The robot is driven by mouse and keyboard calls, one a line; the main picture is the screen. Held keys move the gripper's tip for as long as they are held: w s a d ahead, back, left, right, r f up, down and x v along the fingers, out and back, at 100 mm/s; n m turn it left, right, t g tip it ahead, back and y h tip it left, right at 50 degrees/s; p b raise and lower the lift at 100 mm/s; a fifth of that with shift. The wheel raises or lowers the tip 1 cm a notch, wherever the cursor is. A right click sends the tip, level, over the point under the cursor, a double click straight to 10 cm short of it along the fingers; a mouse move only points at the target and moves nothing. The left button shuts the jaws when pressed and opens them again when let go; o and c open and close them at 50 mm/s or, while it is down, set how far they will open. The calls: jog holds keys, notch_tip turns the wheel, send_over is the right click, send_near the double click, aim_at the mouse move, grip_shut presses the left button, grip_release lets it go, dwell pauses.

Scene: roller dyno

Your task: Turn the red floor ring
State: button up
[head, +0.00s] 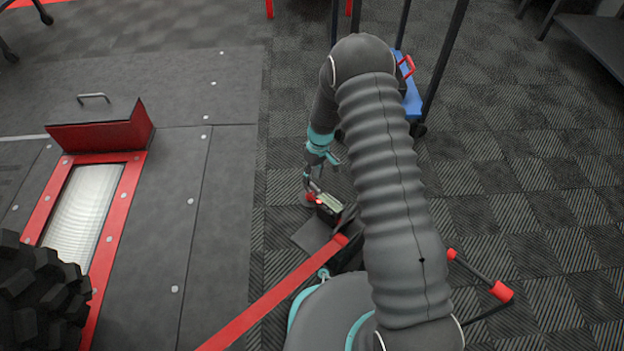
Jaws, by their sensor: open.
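A small red part (311,198) shows near the floor just left of my gripper (328,206). It may be the red floor ring, but it is too small and partly covered to tell its shape. My gripper hangs down at the end of my arm, low over the floor and very close to that red part. I cannot tell whether they touch. The jaws are open, with nothing clearly held. A dark plate (308,232) lies on the floor just below the gripper. My own arm hides the area to the right.
A red strap (270,300) slants up from the lower left to near the plate. A red-framed roller (83,215) and a knobbly tyre (40,300) are at left. A blue cart (411,98) stands behind my arm. A red-ended bar (475,272) lies right.

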notch_tip(320, 180, up, 10)
jog(key=w+d, duration=0.1)
jog(key=shift+d+f, duration=0.2)
jog(key=shift+f, duration=0.05)
jog(key=shift+w, duration=0.1)
dwell(0.3)
